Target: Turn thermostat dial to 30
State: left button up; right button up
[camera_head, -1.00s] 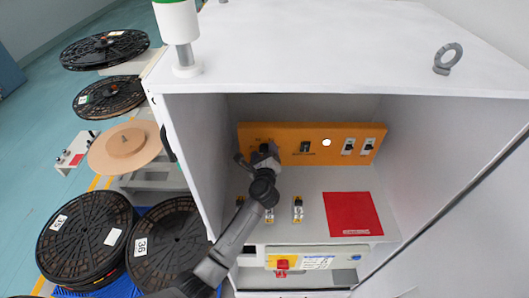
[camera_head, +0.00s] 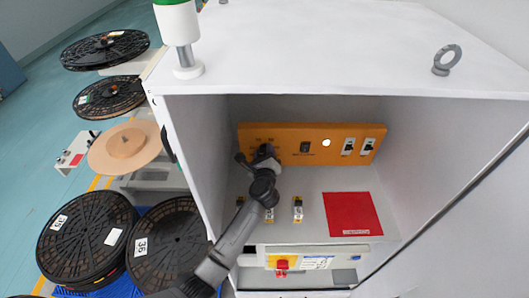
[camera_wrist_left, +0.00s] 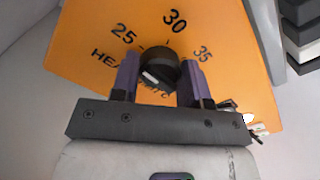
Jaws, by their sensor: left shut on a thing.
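The thermostat dial (camera_wrist_left: 157,72) is a round black knob with a white mark on it, on the orange panel (camera_wrist_left: 224,40). In the left wrist view the numbers 25, 30 and 35 are printed around it, with 30 above it. The white mark shows on the knob's lower left part as pictured; I cannot tell surely which number the dial points to. My left gripper (camera_wrist_left: 160,82) is shut on the dial, one finger on each side. In the head view my left gripper (camera_head: 264,152) is at the left end of the panel and hides the dial. My right gripper is not in view.
The panel sits inside an open white cabinet (camera_head: 330,50) with side walls close to my left arm. Switches (camera_head: 348,146), small fittings (camera_head: 297,210) and a red sheet (camera_head: 352,213) are inside. Black spools (camera_head: 85,235) stand outside at left.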

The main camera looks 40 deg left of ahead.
pick_arm(q)
jog(key=m+p, duration=0.3)
jog(key=m, duration=0.2)
jog(key=shift+r+m, duration=0.15)
jog(key=shift+m, duration=0.15)
jog(key=m+p, duration=0.3)
jog(key=m, duration=0.2)
jog(key=shift+m, duration=0.4)
jog(key=o, duration=0.9)
jog(key=shift+d, duration=0.1)
